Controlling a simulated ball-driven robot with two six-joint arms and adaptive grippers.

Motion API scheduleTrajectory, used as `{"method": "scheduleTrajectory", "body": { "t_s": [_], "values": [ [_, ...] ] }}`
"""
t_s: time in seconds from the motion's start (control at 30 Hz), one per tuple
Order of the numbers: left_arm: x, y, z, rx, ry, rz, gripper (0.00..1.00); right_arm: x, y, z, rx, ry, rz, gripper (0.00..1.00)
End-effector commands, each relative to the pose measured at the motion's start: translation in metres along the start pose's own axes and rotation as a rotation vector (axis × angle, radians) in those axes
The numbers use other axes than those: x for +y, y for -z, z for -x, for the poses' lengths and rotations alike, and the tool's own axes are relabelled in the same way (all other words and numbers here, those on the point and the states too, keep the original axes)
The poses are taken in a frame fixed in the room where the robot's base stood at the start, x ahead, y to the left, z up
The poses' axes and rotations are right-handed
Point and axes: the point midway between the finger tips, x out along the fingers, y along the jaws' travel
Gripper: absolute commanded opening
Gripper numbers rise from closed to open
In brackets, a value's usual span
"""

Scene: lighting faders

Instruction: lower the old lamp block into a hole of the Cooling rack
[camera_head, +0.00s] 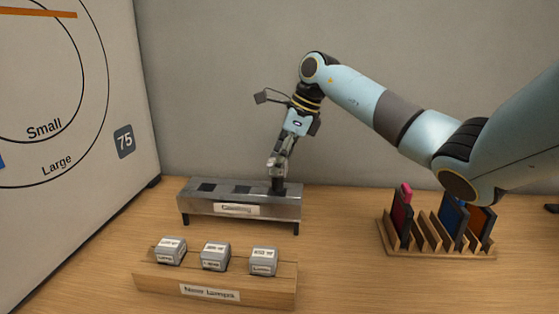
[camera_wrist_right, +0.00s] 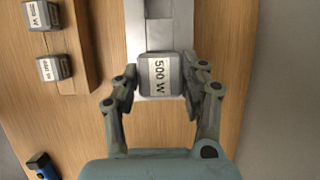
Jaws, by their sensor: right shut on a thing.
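The Cooling rack (camera_head: 240,208) is a grey metal bench with dark square holes in its top, standing at mid-left in the head view. My right gripper (camera_head: 277,170) points down over the rack's right end. In the wrist view it is shut on a grey lamp block (camera_wrist_right: 160,74) labelled 500 W, with a finger on either side. A strip of the rack (camera_wrist_right: 148,12) shows beyond the block. In the head view a dark shape under the fingertips meets the rack top at the right-hand hole; I cannot tell how deep the block sits. My left gripper is not in view.
A wooden New Lamps holder (camera_head: 150,281) with three grey lamp blocks (camera_head: 215,256) stands in front of the rack. A slotted wooden stand (camera_head: 430,251) with coloured plates is at the right. A large panel (camera_head: 85,120) rises at the left. Table between is clear.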

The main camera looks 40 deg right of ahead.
Motion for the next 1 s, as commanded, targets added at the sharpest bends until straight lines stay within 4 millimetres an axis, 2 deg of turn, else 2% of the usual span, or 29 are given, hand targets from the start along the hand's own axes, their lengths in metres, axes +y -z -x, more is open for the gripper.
{"method": "scheduleTrajectory", "body": {
  "t_s": [0.47, 1.0],
  "values": [
    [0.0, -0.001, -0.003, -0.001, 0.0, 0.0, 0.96, 0.0, 0.001, -0.001, 0.0, 0.0, 0.0, 0.18],
    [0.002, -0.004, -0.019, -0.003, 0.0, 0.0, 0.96, 0.0, 0.008, -0.018, 0.0, 0.0, 0.0, 0.18]
  ]
}}
